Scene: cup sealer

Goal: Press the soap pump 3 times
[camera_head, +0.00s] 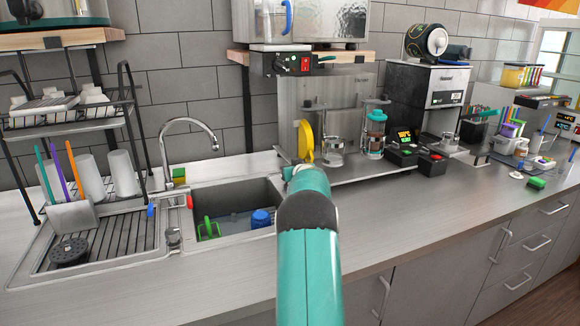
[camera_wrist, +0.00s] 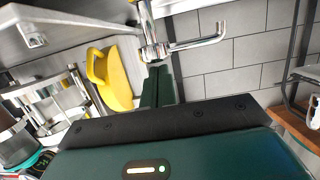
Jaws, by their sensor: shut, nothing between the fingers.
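The soap pump (camera_wrist: 152,42) is chrome and stands in the wrist view, which looks upside down. Its long spout reaches to the right there. My gripper (camera_wrist: 159,72) has dark green fingers, shut and empty, with their tips right at the pump head. I cannot tell whether they touch it or leave a small gap. In the head view my teal arm reaches to the sink's back right corner and hides most of the pump and the fingertips.
The sink (camera_head: 232,192) with a blue cup (camera_head: 261,218) and a green item lies left of my arm. The faucet (camera_head: 188,121) stands behind it. A yellow object (camera_head: 305,138) and glassware stand close behind the arm's end. A shelf hangs above. The front counter right of my arm is clear.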

